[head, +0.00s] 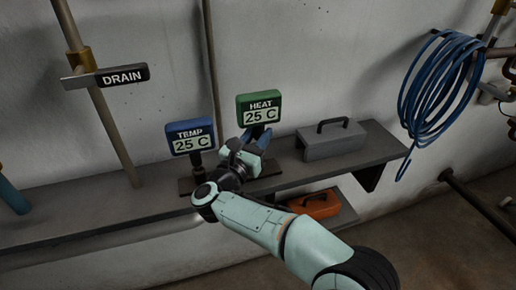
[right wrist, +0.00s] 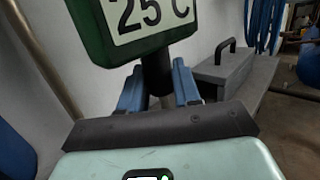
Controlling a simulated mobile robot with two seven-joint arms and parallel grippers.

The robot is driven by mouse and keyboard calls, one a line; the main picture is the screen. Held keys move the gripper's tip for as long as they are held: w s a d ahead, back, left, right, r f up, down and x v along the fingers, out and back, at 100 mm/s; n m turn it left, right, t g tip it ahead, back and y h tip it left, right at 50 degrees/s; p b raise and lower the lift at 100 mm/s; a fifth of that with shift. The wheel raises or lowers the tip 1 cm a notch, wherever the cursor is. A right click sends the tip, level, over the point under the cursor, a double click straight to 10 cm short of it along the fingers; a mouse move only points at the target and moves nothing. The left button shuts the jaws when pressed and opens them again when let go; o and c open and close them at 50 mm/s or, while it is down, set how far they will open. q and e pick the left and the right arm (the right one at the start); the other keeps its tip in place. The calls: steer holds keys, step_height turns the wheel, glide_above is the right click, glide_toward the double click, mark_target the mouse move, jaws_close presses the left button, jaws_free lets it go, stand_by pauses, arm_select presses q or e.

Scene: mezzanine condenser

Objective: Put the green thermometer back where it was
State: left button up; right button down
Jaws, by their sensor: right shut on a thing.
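The green thermometer (head: 259,109) has a green case reading HEAT 25 C and stands upright above the back of the shelf. Its lower case and dark stem also show in the right wrist view (right wrist: 156,76). My right gripper (head: 258,137) is shut on the stem, just below the case. In the right wrist view its blue fingers (right wrist: 157,88) sit on either side of the stem. The gripper and arm hide the stem's lower end, so I cannot tell whether it touches the shelf. My left gripper is not in view.
A blue TEMP thermometer (head: 190,137) stands close to the left. A grey toolbox (head: 331,141) sits to the right on the grey shelf (head: 100,205). An orange box (head: 315,204) is below. A vertical pipe (head: 211,70) runs behind, and a blue hose (head: 437,85) hangs right.

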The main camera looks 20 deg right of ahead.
step_height(320, 180, down, 4)
steer(key=shift+r+b, duration=0.1)
steer(key=shift+b, duration=0.25)
steer(key=c, duration=0.8)
jaws_free()
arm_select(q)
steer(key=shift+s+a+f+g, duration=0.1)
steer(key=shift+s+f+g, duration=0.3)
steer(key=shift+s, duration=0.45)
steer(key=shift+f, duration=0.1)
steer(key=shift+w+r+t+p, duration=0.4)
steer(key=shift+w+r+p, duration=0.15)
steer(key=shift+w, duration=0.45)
arm_select(e)
steer(key=v, duration=1.2)
steer(key=shift+s, duration=0.1)
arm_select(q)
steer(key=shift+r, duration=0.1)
arm_select(e)
steer(key=shift+r, duration=0.1)
